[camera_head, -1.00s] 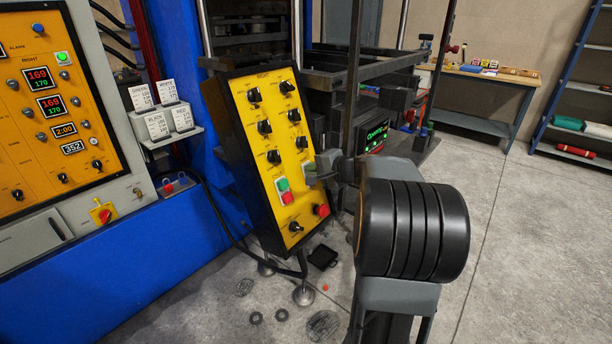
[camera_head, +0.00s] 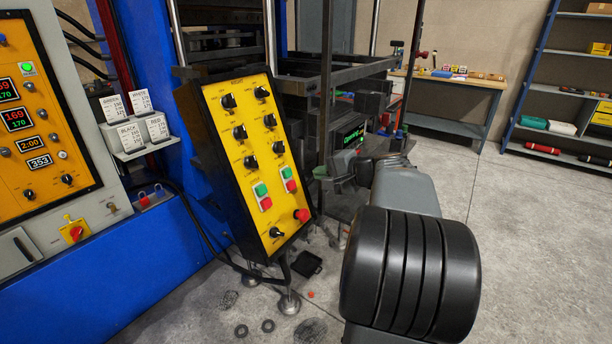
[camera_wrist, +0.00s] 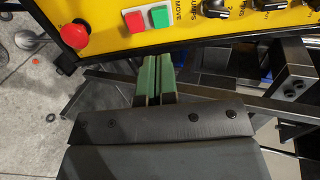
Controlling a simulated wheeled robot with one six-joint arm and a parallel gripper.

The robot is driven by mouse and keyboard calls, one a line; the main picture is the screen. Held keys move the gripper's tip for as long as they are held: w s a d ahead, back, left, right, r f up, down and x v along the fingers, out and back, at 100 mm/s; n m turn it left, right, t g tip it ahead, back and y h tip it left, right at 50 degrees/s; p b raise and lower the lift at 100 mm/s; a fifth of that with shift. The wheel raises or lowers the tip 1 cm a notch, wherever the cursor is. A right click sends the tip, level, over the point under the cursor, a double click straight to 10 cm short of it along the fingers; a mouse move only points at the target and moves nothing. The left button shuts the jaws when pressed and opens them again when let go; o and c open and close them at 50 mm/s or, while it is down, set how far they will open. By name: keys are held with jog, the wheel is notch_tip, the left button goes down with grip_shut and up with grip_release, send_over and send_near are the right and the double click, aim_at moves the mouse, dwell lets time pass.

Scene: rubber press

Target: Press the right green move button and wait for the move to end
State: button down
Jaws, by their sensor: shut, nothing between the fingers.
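The tilted yellow control panel (camera_head: 233,150) stands in the middle of the head view. Its right green move button (camera_head: 282,173) sits above a red button (camera_head: 291,186), and both are uncovered. The same green button shows in the wrist view (camera_wrist: 160,16), beside the red one (camera_wrist: 134,22). The left green button (camera_head: 260,189) is lower left. My gripper (camera_head: 318,173) is just right of the panel's right edge, apart from the buttons. In the wrist view its green fingers (camera_wrist: 152,62) are shut and empty, with their tips just below the panel's edge.
A red mushroom button (camera_head: 301,214) sticks out at the panel's lower right; it is also in the wrist view (camera_wrist: 75,35). Dark metal press frame bars (camera_head: 326,90) stand behind my gripper. Floor at right is clear.

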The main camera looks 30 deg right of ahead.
jog(key=shift+v, duration=1.7)
jog(key=s+a+f+n+g+h+p, duration=0.25)
jog(key=s+a+f+g, duration=0.45)
jog(key=f, duration=0.4)
jog(key=s+a+r+n+g+h+p, duration=0.1)
jog(key=s+a+n, duration=0.3)
jog(key=a+n, duration=0.7)
jog(key=a+g+h+p, duration=0.1)
jog(key=a, duration=0.5)
jog(key=shift+g, duration=0.3)
jog(key=c, duration=1.8)
grip_release()
jog(key=shift+n, duration=0.25)
